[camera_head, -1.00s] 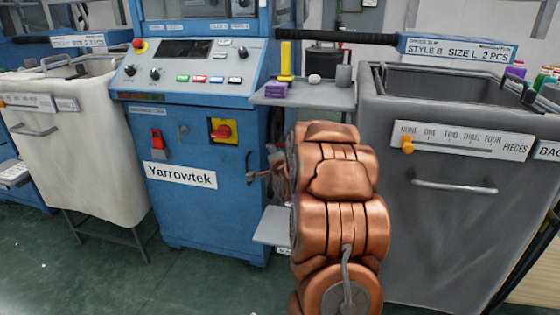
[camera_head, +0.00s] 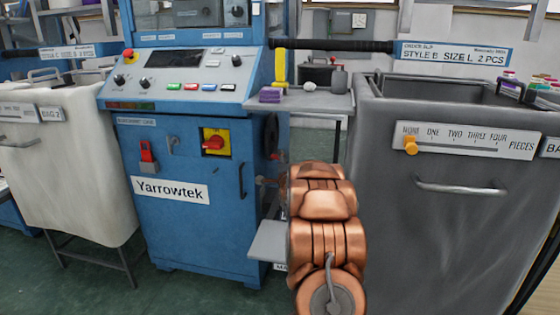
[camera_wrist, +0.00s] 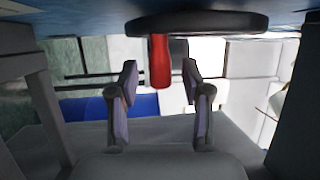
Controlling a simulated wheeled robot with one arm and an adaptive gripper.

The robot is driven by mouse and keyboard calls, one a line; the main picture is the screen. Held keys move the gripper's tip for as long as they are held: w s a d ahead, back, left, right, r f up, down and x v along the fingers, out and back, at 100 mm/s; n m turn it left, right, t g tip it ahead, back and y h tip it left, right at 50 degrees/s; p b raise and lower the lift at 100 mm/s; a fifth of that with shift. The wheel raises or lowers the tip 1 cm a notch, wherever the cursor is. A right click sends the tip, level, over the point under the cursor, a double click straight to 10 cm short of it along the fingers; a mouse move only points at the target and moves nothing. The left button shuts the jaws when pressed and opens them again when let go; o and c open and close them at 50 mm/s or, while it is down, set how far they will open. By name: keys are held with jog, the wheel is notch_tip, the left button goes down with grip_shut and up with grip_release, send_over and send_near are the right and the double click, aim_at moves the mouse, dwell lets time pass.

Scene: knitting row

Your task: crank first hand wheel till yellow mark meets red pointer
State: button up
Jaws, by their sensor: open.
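The hand wheel (camera_head: 271,135) is a dark disc seen edge-on at the right side of the blue machine in the head view. In the wrist view the wheel (camera_wrist: 197,24) spans the top as a dark rim, with a red handle (camera_wrist: 160,58) hanging from it. My gripper (camera_wrist: 159,78) is open, one finger on each side of the handle's lower end, with gaps showing on both sides. My copper arm hides most of the gripper in the head view. I cannot make out the yellow mark or the red pointer.
The blue machine (camera_head: 225,255) stands left of my arm. A grey shelf (camera_head: 325,102) with small items juts out above the wheel area, and a lower grey plate (camera_head: 268,243) sits below. A large grey bin (camera_head: 455,235) stands close on the right.

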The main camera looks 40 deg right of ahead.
jog(key=shift+b+x, duration=0.3)
jog(key=shift+x, duration=0.95)
jog(key=shift+c, duration=0.5)
grip_shut()
